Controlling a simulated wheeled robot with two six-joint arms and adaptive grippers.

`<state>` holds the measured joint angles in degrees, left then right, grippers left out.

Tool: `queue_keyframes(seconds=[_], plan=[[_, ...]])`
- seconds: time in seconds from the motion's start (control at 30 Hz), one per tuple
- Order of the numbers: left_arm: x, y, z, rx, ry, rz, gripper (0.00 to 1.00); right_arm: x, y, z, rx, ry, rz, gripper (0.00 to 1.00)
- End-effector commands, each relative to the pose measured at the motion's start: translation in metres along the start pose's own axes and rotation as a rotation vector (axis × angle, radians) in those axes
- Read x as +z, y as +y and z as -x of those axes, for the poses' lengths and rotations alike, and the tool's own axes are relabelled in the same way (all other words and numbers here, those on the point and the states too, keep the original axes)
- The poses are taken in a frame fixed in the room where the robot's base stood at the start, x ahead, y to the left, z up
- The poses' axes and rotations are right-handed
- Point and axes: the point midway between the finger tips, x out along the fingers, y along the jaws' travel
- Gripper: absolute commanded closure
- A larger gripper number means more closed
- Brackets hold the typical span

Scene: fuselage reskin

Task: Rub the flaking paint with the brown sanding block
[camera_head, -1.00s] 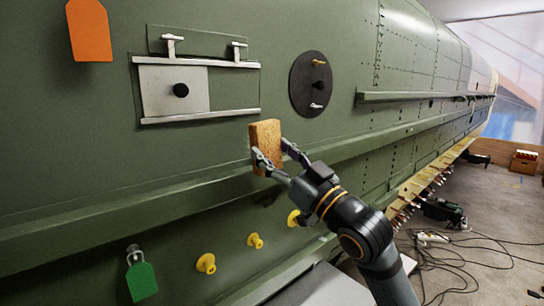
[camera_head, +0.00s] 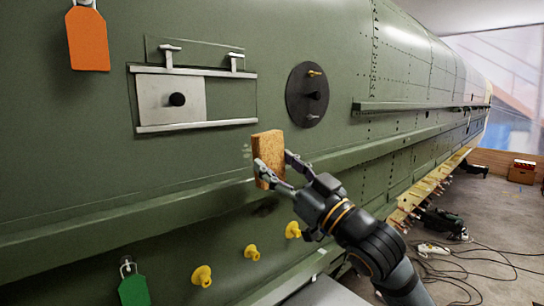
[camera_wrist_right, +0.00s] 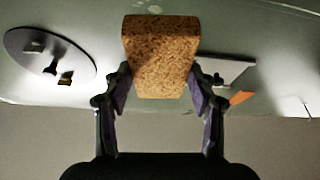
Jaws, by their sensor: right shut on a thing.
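The brown sanding block (camera_head: 268,158) is a speckled upright block held in front of the green fuselage side. My right gripper (camera_head: 276,172) is shut on it, with a finger on each side. In the right wrist view the block (camera_wrist_right: 161,55) sits between the two fingers, its far end toward the green skin; I cannot tell whether it touches. Small pale flecks, the flaking paint (camera_head: 247,152), show on the skin just left of the block in the head view. Part of that patch may be hidden behind the block. My left gripper is not in view.
A sliding grey panel (camera_head: 170,98) between rails and a dark round cover (camera_head: 307,95) are above the block. A long ledge (camera_head: 130,212) runs below. Yellow knobs (camera_head: 202,276), a green tag (camera_head: 134,290) and an orange tag (camera_head: 87,38) stick out from the skin.

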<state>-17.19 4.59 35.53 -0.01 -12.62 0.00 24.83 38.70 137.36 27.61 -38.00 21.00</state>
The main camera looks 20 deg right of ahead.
Motion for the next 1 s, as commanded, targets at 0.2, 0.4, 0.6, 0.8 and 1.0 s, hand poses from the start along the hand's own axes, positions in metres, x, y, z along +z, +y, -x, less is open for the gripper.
queue_keyframes(seconds=[0.2,0.4,0.6,0.8,1.0], plan=[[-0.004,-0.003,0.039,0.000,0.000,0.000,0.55,-0.002,0.001,-0.015,0.002,-0.001,-0.008,0.68],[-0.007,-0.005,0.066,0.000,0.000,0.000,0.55,0.006,0.002,-0.034,0.006,0.000,-0.012,0.68],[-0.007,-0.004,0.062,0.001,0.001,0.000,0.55,0.021,0.001,-0.048,0.007,0.004,-0.004,0.68],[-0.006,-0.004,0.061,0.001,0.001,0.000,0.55,0.024,0.000,-0.056,0.003,0.003,-0.001,0.68],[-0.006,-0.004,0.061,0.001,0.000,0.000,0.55,0.024,0.000,-0.057,0.003,0.002,0.001,0.68]])
